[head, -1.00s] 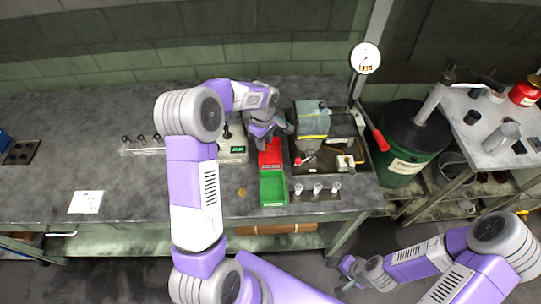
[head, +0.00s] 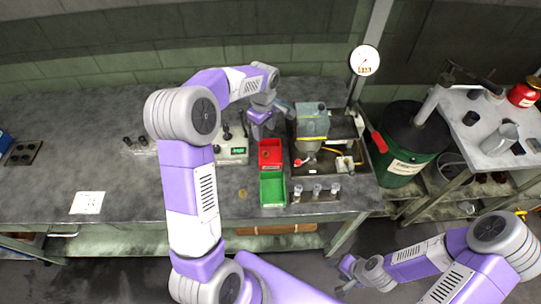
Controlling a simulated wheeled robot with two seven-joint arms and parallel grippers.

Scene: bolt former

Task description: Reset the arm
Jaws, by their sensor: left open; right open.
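My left arm comes in from the lower left and reaches over the bench. Its gripper (head: 262,128) hangs just behind the red bin (head: 270,148), beside the grey-green machine (head: 312,122). The fingers look empty, though they are small and partly hidden by my wrist. My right gripper (head: 346,270) is at the lower right, off the front edge of the bench, open and empty above the floor.
A green bin (head: 273,203) sits in front of the red bin. Several small metal pieces (head: 316,192) stand in a row to its right. A dark green drum (head: 396,165) stands right of the bench (head: 130,180), whose left part is mostly clear.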

